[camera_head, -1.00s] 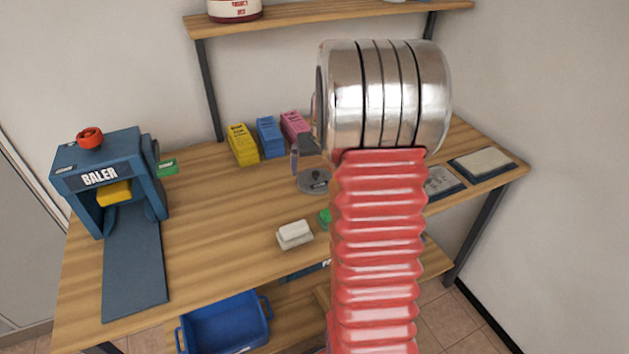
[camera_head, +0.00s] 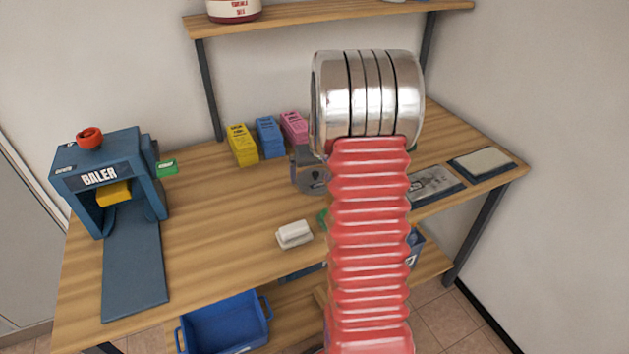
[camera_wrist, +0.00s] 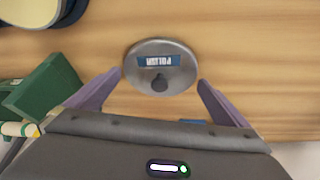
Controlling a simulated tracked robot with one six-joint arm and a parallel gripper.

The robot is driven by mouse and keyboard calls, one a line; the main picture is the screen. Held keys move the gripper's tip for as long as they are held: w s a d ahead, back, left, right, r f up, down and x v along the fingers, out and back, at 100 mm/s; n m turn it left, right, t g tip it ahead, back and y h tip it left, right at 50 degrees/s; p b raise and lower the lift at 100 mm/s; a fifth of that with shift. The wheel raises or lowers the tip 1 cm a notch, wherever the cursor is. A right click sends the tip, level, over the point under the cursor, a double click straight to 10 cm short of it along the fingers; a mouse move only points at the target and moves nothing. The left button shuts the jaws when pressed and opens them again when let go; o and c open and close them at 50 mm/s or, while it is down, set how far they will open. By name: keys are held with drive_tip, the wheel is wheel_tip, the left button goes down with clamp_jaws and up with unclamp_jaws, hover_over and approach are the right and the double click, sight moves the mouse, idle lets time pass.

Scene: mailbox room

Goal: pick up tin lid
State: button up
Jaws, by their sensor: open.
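The tin lid (camera_wrist: 140,76) is a round grey metal disc with a dark knob and a blue label, lying flat on the wooden table in the wrist view. The fingers look apart from the lid, and nothing is held. I cannot tell how high the fingertips are above the table.
A green object (camera_wrist: 48,98) stands close to the left finger, and a round cream-and-dark container (camera_wrist: 30,12) lies beyond it. Yellow (camera_head: 242,146), blue (camera_head: 269,138) and pink (camera_head: 294,128) stacks stand behind. A baler (camera_head: 105,180) is at left. A white block (camera_head: 294,235) is in front.

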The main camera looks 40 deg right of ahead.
sight(315, 174)
drive_tip(key=shift+w+f, duration=0.15)
drive_tip(key=shift+f, duration=0.2)
idle(0.3)
drive_tip(key=c, duration=0.7)
drive_tip(key=shift+c, duration=0.2)
drive_tip(key=shift+r, duration=0.1)
wheel_tip(315, 174, up, 10)
drive_tip(key=shift+f, duration=0.1)
idle(0.5)
